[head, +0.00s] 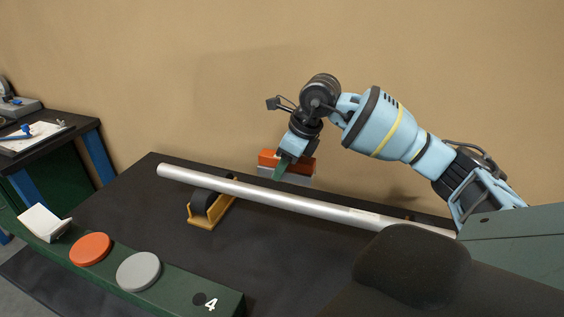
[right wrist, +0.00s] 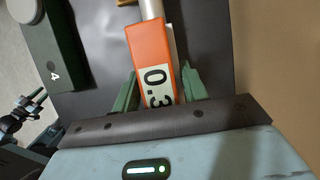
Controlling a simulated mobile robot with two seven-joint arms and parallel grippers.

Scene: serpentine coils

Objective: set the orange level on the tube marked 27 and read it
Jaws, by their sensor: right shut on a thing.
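The orange level (head: 268,158) is in my right gripper (head: 284,168), at the far side of the tube. In the right wrist view the level (right wrist: 152,52) sits between the green fingers of that gripper (right wrist: 160,82), and its white display shows 0.3 turned sideways. The long silver tube (head: 265,196) lies across the bench on a yellow support; its end part shows past the level (right wrist: 151,8). I cannot tell whether the level touches the tube. A pale label is on the tube, but no 27 is readable. My left gripper is not in view.
The yellow support with a dark roller (head: 206,207) stands under the tube's left part. An orange disc (head: 90,249), a grey disc (head: 138,271) and a white wedge-shaped block (head: 44,222) are on the green front ledge marked 4. A side table (head: 60,138) stands at left. The dark bench top in front is clear.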

